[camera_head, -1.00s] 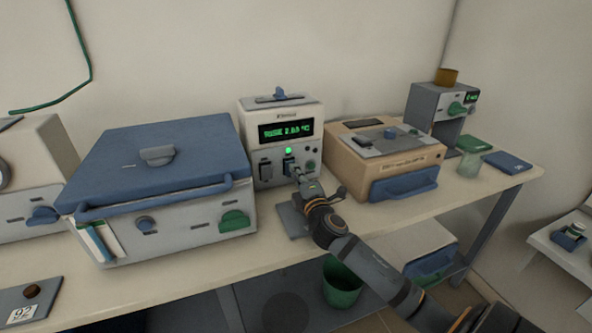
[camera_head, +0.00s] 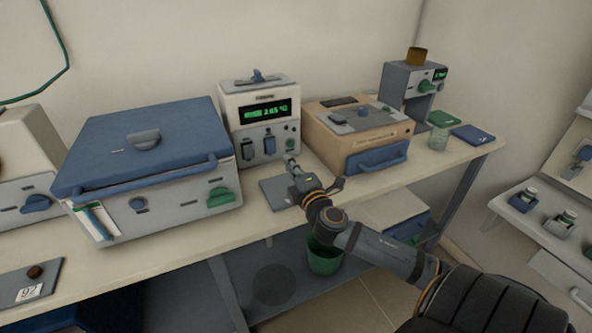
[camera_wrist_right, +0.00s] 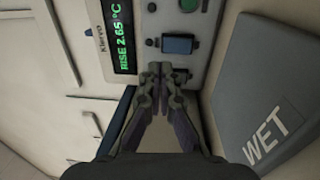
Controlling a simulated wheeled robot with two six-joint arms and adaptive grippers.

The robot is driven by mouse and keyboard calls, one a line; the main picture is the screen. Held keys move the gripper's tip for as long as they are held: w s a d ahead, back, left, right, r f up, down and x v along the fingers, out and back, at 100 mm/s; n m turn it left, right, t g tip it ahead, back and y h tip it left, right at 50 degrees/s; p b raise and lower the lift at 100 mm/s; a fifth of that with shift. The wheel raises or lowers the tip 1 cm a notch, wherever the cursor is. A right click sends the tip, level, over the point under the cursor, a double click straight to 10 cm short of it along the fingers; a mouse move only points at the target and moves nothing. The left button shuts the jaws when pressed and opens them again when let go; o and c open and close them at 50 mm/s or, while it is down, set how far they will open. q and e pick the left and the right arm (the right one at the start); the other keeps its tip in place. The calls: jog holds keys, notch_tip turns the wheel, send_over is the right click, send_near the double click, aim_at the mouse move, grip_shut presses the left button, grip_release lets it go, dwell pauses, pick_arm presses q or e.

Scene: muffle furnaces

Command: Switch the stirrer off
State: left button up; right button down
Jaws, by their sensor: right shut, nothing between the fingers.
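The stirrer switch is not labelled legibly. A cream instrument (camera_head: 262,88) with a green display (camera_head: 265,111) reading "RISE 2.65 °C" in the right wrist view (camera_wrist_right: 121,42) stands at the back of the bench. Its front has a dark switch (camera_head: 249,147), a blue switch (camera_head: 270,144) and a green knob (camera_head: 289,142). The blue switch also shows in the right wrist view (camera_wrist_right: 178,45). The small lamp (camera_head: 268,131) above it looks dark. My right gripper (camera_head: 290,158) is shut and empty, in front of the panel and apart from the blue switch. My left gripper is out of view.
A large blue-lidded box (camera_head: 150,140) stands left of the instrument and a tan box (camera_head: 345,135) right of it. A grey plate marked WET (camera_wrist_right: 265,100) lies in front, below my gripper. A green bin (camera_head: 324,258) is under the bench.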

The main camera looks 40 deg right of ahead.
jog(key=s, duration=0.1)
jog(key=s+r, duration=0.1)
jog(key=s+a+p, duration=0.1)
jog(key=shift+s+r, duration=0.15)
jog(key=shift+s, duration=0.2)
jog(key=shift+s+a, duration=0.1)
jog(key=shift+f, duration=0.2)
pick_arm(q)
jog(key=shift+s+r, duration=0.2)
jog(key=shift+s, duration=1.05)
